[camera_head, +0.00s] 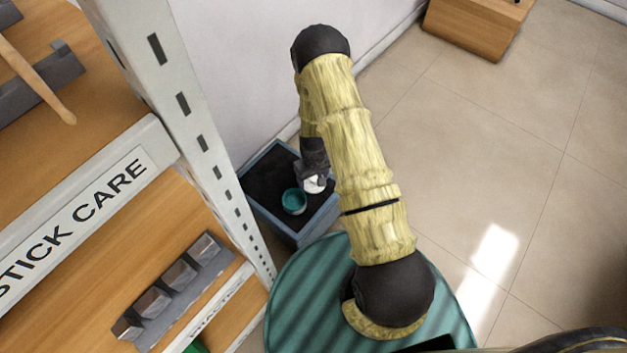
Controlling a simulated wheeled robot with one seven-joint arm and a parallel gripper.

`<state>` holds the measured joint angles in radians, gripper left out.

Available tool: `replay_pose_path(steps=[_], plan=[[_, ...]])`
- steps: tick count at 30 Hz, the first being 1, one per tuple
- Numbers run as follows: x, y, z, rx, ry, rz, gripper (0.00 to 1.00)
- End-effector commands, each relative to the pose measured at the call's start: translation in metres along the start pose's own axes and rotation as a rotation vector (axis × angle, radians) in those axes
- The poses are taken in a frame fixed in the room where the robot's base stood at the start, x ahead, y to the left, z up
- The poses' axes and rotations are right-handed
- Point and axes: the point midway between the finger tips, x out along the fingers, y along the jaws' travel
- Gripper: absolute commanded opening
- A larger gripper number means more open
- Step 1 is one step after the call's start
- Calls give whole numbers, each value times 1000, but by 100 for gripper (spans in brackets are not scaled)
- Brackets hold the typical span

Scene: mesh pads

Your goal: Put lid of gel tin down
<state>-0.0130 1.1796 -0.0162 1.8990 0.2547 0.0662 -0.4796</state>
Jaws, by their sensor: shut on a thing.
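A small round teal tin (294,201) stands on the dark mesh top of a blue-grey box-like stand, beside the shelf post. My gripper (313,183) points down just right of the tin, over the same stand. It is shut on a small whitish thing, which looks like the lid of the gel tin (315,186). My wrist and arm hide part of it, and I cannot tell whether it touches the stand's top.
The blue-grey stand (262,178) has raised edges. A shelf unit (190,100) with a "STICK CARE" label rises close on the left. A round teal ribbed surface (310,300) lies in front. A wooden box (478,25) stands far off; floor to the right is clear.

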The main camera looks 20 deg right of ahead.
Motion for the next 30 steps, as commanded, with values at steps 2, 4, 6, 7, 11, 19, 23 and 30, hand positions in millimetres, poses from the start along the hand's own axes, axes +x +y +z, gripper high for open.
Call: replay_pose_path(steps=[2, 4, 6, 7, 11, 19, 23, 30], plan=[[10, 0, 0, 1, 1, 0, 50], [10, 0, -1, 1, 2, 0, 50], [9, 0, -1, 1, 2, 0, 50], [9, 0, -1, 0, 2, 0, 50], [10, 0, -1, 0, 1, 0, 50], [10, -1, -1, -1, 1, 0, 81], [10, -1, -1, -1, 1, 0, 81], [-13, 0, -1, -1, 2, 0, 81]])
